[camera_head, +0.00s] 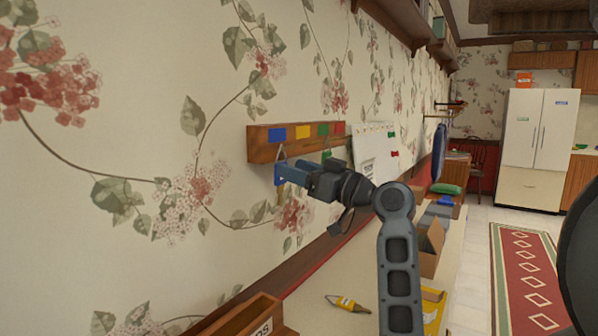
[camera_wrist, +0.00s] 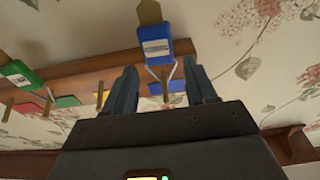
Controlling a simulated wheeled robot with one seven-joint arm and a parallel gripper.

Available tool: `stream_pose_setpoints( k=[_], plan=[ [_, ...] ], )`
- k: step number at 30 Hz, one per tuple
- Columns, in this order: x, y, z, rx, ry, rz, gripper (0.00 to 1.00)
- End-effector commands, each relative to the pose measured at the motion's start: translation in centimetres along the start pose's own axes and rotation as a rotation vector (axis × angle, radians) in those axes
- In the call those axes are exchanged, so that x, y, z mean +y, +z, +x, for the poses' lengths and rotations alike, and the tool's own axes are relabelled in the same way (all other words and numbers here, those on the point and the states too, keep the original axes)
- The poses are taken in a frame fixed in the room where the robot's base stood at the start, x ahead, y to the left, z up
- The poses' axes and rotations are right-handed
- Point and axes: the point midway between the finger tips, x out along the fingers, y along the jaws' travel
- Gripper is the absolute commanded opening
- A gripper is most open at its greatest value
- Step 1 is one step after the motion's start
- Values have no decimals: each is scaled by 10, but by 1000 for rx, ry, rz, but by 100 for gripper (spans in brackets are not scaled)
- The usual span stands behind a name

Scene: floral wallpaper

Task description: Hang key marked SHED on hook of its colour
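A blue key tag (camera_wrist: 158,46) with a white label and a brass key (camera_wrist: 149,12) hangs by its wire loop from the peg at the rack's blue square (camera_head: 277,135). The label's writing is too small to read. The wrist picture is turned over, so the key shows above the tag. My gripper (camera_wrist: 160,66) is open, its fingers on either side of the wire and peg, apart from them. In the head view my gripper (camera_head: 284,173) partly hides the tag. The wooden rack (camera_head: 262,153) also bears yellow (camera_head: 303,132), green (camera_head: 323,129) and red (camera_head: 339,128) squares.
A green tag (camera_wrist: 20,75) hangs at the green square. A white paper (camera_head: 374,145) is on the wall right of the rack. Below, the bench holds a yellow-handled tool (camera_head: 347,303), a wooden box (camera_head: 240,318) and a cardboard box (camera_head: 428,243).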

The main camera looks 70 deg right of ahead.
Motion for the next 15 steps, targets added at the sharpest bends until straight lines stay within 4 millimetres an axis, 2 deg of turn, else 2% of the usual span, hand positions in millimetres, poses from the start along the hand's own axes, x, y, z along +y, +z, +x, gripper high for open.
stream_pose_setpoints(
  k=[3,11,15],
  plan=[
    [0,0,0,0,0,0,67],
    [0,1,-2,0,0,0,67],
    [1,2,-15,1,2,-1,67]
  ],
)
